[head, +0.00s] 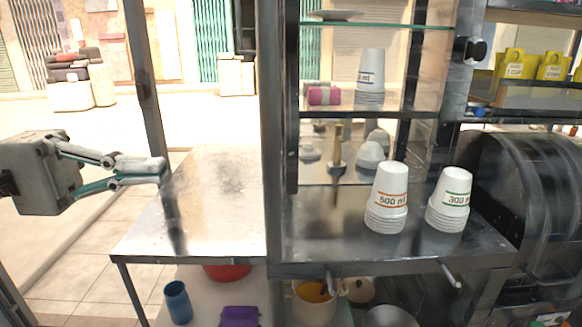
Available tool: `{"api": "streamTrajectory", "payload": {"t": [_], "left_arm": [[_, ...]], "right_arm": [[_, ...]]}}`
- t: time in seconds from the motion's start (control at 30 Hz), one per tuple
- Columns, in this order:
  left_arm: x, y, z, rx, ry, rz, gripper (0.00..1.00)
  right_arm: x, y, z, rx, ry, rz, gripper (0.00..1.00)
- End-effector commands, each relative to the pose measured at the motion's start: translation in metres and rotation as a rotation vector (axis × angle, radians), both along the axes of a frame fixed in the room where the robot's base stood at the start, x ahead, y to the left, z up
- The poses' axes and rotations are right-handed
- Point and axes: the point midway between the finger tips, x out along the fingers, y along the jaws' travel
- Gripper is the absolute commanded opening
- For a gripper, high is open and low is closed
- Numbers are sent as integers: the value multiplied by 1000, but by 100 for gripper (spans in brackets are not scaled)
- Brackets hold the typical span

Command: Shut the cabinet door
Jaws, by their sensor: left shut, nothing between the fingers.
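The metal-framed cabinet (273,130) stands in the middle, with glass shelves and an open view into its right part. A slanted dark metal upright (148,90) rises left of the cabinet's thick post. I cannot tell for sure whether it is the edge of the cabinet door or part of the fixed frame, and no clear door panel shows. My left gripper (163,171) comes in from the left, shut and empty. Its fingertips overlap the slanted upright in the picture; I cannot tell whether they touch it. My right gripper is out of view.
Stacked white cups (387,200) and more cups (449,202) stand on the metal counter (320,245). The left metal tabletop (215,200) is bare. Below are a blue cup (178,302), a red bowl and a purple item. A dark machine (535,190) stands at right.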

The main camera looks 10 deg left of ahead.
Motion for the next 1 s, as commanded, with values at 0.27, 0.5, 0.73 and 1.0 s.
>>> {"api": "streamTrajectory", "payload": {"t": [0.27,0.5,0.73,1.0], "left_arm": [[1,-11,2,12,-11,-5,0],[8,-39,4,12,-12,-6,0],[15,-64,4,10,-13,-5,0],[23,-92,5,8,-12,-5,0]], "right_arm": [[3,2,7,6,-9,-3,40],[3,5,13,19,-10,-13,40],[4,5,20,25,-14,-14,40],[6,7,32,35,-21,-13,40]]}}
